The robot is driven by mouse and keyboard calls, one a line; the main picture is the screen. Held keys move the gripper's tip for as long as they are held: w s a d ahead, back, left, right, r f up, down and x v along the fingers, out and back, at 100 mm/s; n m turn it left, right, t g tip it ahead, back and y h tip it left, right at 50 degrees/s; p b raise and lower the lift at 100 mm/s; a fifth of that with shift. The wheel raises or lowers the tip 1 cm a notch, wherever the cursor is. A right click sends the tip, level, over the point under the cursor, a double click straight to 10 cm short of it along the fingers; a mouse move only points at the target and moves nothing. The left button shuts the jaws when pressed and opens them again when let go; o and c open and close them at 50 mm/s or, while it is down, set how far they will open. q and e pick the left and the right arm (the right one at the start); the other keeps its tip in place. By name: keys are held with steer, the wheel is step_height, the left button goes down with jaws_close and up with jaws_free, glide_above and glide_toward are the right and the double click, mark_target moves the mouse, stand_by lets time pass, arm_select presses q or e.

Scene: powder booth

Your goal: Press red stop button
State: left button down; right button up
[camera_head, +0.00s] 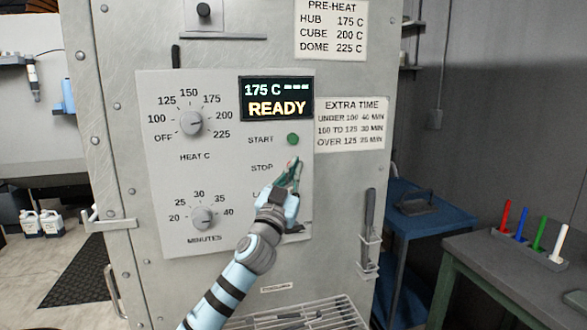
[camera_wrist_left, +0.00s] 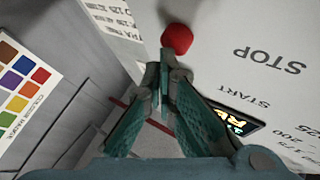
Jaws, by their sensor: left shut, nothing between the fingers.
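The red stop button (camera_wrist_left: 177,38) is a round red knob on the pale control panel, beside the STOP lettering. In the head view my left gripper covers nearly all of it. My left gripper (camera_head: 294,166) reaches up from below, its fingertips in front of the panel at the STOP row. In the wrist view the left gripper (camera_wrist_left: 164,62) is shut and empty, its tips close to the button's edge. I cannot tell whether they touch it. My right gripper is not in view.
The green start button (camera_head: 293,139) sits just above the fingertips. The display (camera_head: 276,98) reads 175 C and READY. Two dials (camera_head: 192,123) are on the panel's left. A wire rack (camera_head: 300,316) juts out below. A blue table (camera_head: 430,215) stands to the right.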

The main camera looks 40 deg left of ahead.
arm_select(q)
steer(key=shift+s+d, duration=0.25)
steer(key=shift+d, duration=0.15)
steer(key=shift+d, duration=0.1)
steer(key=s+d, duration=0.1)
steer(key=d, duration=0.1)
steer(key=s+d, duration=0.2)
steer(key=shift+p, duration=0.35)
stand_by(0.6)
